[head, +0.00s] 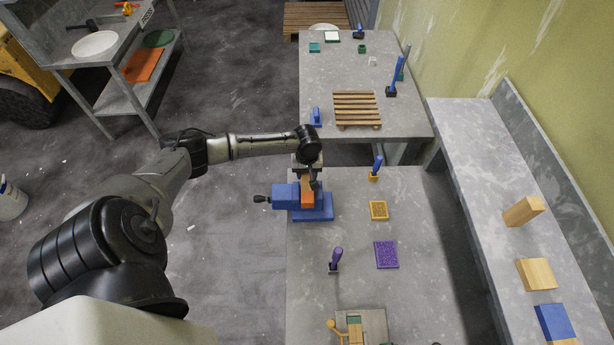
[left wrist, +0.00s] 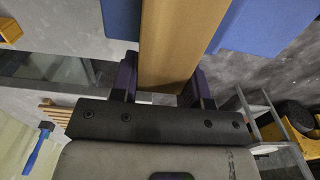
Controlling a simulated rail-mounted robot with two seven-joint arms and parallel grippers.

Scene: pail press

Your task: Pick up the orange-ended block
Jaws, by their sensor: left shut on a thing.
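The orange-ended block (head: 307,199) is at the blue vise (head: 313,213) on the near table; its orange end shows in the head view. In the left wrist view the block (left wrist: 180,45) is a long tan-brown piece, with blue vise parts (left wrist: 255,25) on both sides of it. My left gripper (head: 314,184) reaches in above the vise. Its dark fingers (left wrist: 163,82) are shut on the block, one on each side. Whether the vise jaws still touch the block I cannot tell. My right gripper is not in view.
The vise's dark handle (head: 261,199) sticks out left. On the near table are a yellow tray (head: 378,210), a purple mat (head: 386,254) and a purple-handled tool (head: 336,259). A slatted wooden rack (head: 357,108) stands on the far table. Wooden blocks (head: 536,274) lie on the right bench.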

